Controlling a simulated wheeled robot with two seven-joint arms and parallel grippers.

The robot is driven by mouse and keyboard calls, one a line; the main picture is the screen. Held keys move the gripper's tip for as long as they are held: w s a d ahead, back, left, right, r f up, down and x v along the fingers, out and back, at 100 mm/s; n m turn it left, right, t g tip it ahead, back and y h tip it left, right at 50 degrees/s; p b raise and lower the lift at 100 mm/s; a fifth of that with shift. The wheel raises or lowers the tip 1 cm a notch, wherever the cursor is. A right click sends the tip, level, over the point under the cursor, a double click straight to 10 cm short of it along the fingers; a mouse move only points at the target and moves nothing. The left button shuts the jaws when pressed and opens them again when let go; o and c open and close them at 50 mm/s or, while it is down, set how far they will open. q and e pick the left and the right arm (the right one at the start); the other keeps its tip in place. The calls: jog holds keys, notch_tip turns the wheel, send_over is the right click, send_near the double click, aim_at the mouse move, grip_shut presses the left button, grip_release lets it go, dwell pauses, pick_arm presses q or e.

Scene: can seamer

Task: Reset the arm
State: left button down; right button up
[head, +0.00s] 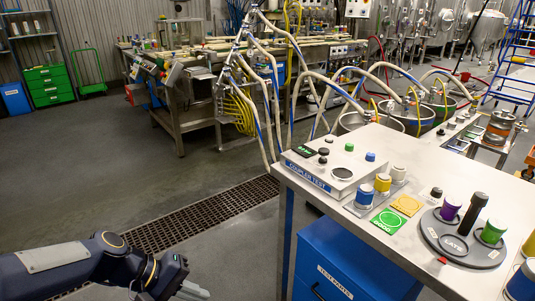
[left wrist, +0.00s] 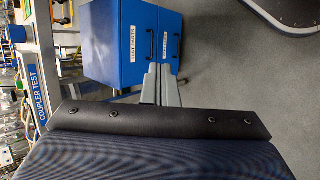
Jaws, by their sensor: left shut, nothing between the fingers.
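My left gripper (head: 176,283) is low in the head view, left of the table and over the dark floor. Its arm comes in from the bottom left, and the lower part is cut off by the picture edge. In the left wrist view the two fingers (left wrist: 160,82) lie close together, shut with nothing between them. They point toward the blue drawer cabinet (left wrist: 120,45) but I cannot tell the distance. My right gripper shows in neither view.
The white-topped table (head: 335,217) stands right of my gripper, bearing the coupler test box (head: 312,173), colored caps and a grey round tray (head: 437,250). The blue cabinet sits under it. A floor drain grate (head: 195,217) and open floor lie beyond my arm.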

pick_arm(q)
jog(key=s+a+r+m+t+y+p, duration=0.2)
jog(key=s+r+p, duration=0.3)
jog(key=s+r, duration=0.2)
jog(key=s+a+r+m+t+y+p, duration=0.2)
jog(key=s+a+r+y+p, duration=0.1)
jog(key=s+r+p, duration=0.2)
jog(key=shift+d+p+v, duration=0.3)
jog(key=shift+d+v, duration=0.2)
jog(key=shift+v, duration=1.9)
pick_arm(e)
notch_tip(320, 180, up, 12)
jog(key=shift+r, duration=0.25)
pick_arm(q)
jog(key=shift+s+r, duration=0.1)
jog(key=shift+r, duration=0.05)
